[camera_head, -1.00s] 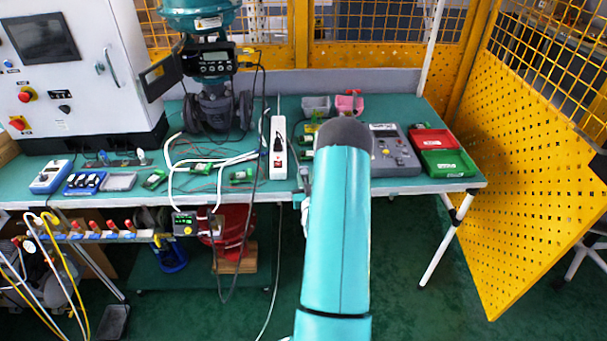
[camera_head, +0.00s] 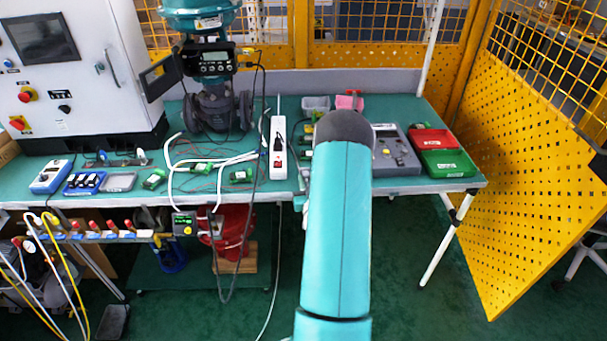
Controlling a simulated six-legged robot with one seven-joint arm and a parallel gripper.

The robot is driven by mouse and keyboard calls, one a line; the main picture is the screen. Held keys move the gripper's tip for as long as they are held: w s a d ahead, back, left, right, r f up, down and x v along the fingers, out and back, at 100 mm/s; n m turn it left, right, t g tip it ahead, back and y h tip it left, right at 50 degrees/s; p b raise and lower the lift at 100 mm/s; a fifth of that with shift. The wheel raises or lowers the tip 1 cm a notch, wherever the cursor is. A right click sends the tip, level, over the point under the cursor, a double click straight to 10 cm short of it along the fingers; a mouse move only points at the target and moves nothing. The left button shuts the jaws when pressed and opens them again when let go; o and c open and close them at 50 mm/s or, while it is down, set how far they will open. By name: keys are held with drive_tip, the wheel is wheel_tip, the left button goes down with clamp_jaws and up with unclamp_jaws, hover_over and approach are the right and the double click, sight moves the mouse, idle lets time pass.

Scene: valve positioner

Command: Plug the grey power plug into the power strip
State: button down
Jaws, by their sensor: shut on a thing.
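The white power strip (camera_head: 278,160) lies lengthwise on the green bench, left of my arm. It has a red switch near its front end, and a black plug (camera_head: 278,141) sits in it. My teal arm reaches forward over the bench's front edge. Only a small grey part of my gripper (camera_head: 300,178) shows at the arm's left side, close to the right of the strip's front end. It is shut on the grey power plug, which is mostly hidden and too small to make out. I cannot tell whether the plug touches the strip.
A valve with a positioner (camera_head: 211,75) stands behind and left of the strip. Loose cables and small green terminal blocks (camera_head: 240,175) lie left of it. A grey meter (camera_head: 396,150) and red and green boxes (camera_head: 447,162) stand right of my arm.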

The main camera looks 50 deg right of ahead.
drive_tip(key=shift+s+a+r, duration=0.7)
drive_tip(key=shift+s+a, duration=0.1)
drive_tip(key=shift+s, duration=0.05)
idle(0.3)
